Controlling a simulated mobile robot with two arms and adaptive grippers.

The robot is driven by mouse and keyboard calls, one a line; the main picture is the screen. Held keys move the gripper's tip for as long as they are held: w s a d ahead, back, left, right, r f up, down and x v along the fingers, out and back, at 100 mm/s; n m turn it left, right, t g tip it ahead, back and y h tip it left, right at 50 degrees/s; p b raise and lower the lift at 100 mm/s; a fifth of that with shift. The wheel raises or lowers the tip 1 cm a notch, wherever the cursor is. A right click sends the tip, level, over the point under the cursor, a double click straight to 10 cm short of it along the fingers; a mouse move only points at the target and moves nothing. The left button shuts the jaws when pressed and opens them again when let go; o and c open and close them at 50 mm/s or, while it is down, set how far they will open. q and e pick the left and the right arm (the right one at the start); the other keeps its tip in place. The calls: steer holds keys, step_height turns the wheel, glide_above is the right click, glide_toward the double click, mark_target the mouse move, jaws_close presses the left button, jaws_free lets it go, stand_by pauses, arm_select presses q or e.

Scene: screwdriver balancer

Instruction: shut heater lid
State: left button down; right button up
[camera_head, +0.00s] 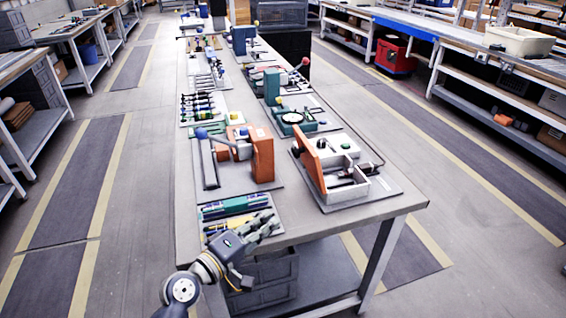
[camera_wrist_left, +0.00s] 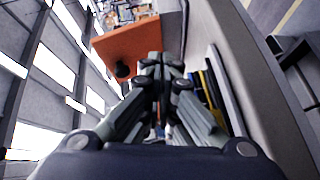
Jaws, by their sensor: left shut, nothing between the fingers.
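A white open-topped box (camera_head: 352,190), which looks like the heater, sits on a grey mat at the right front of the table. Its orange lid (camera_head: 312,163) stands up, open, along the box's left side. Dark items lie inside the box. My left gripper (camera_head: 266,222) is over the table's near edge, in front and to the left of the box, apart from the lid. Its fingers are together and empty, as the left wrist view (camera_wrist_left: 163,65) also shows. An orange panel (camera_wrist_left: 128,50) is beyond them there; I cannot tell if it is the lid. My right gripper is not in view.
An orange block device (camera_head: 263,157) with a blue-ended lever stands left of the box. A tray of pens or tools (camera_head: 232,206) lies just behind my left gripper. Several tool stations run down the table (camera_head: 368,212). The front right corner is clear.

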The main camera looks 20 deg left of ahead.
arm_select(q)
steer(key=w+a+r+n+t+y, duration=0.1)
steer(key=a+n, duration=0.1)
steer(key=w+a+r+n+t+y, duration=0.1)
steer(key=a+r, duration=0.1)
steer(key=w+a+r+n+t, duration=0.1)
steer(key=n, duration=0.1)
steer(key=shift+w+a+r+n+y, duration=0.15)
steer(key=shift+a+n+y, duration=0.15)
steer(key=shift+a+y, duration=0.1)
steer(key=d+r+p+x, duration=0.1)
steer(key=p+x, duration=0.2)
steer(key=x, duration=1)
steer(key=shift+s+d+r+n+t, duration=0.15)
steer(key=shift+s+d+n+t, duration=0.15)
steer(key=shift+d+n, duration=0.1)
steer(key=shift+w, duration=0.1)
steer(key=shift+r, duration=0.1)
